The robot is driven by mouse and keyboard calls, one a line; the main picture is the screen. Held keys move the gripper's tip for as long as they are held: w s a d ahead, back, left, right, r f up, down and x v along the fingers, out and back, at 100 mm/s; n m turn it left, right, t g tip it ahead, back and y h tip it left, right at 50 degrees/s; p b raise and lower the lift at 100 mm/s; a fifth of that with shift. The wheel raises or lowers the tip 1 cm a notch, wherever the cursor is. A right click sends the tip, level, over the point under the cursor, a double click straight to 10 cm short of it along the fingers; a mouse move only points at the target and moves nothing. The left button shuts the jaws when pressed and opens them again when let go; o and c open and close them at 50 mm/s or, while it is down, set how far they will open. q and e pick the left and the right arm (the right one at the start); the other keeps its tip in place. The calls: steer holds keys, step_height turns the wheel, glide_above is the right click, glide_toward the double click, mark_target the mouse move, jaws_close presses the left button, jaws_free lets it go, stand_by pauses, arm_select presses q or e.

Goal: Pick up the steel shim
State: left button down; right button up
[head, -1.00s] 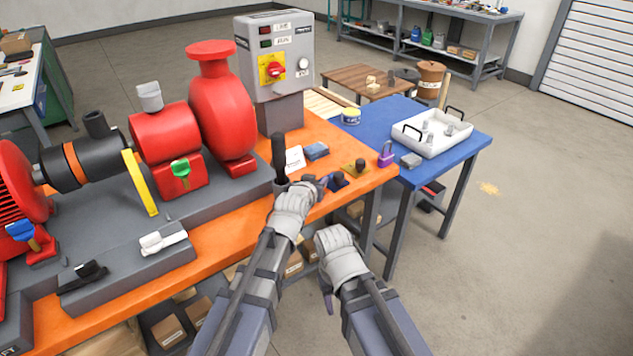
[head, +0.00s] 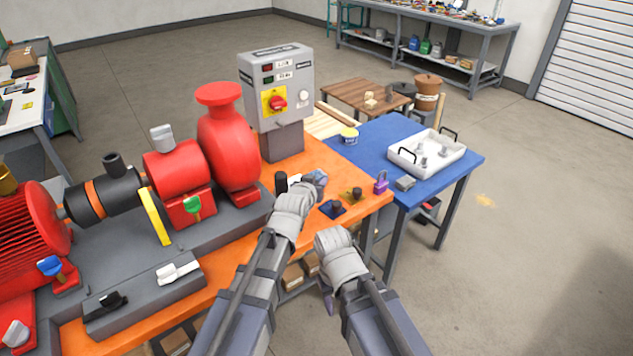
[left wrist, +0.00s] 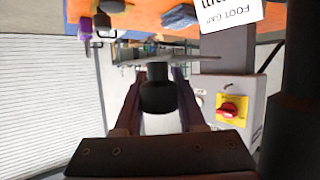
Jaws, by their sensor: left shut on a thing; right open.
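The steel shim (left wrist: 180,56) is a thin grey plate with a black knob (left wrist: 158,92), seen in the left wrist view. My left gripper (left wrist: 158,80) is shut on the knob, one finger on each side. The plate appears clear of the orange bench. In the head view my left gripper (head: 303,193) is over the bench's front right part, and its own wrist hides the shim. My right gripper (head: 327,290) is open, low in front of the bench edge; its fingers are mostly hidden.
A blue shim (head: 333,208) and a brass-coloured shim (head: 353,195), both with black knobs, lie on the orange bench (head: 325,163). A purple padlock (head: 381,183) stands near its corner. The blue table (head: 375,150) holds a white tray (head: 405,160) and grey block (head: 405,184).

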step_height(320, 180, up, 15)
steer(key=p, duration=1.4)
steer(key=shift+r, duration=0.15)
steer(key=shift+d, duration=0.1)
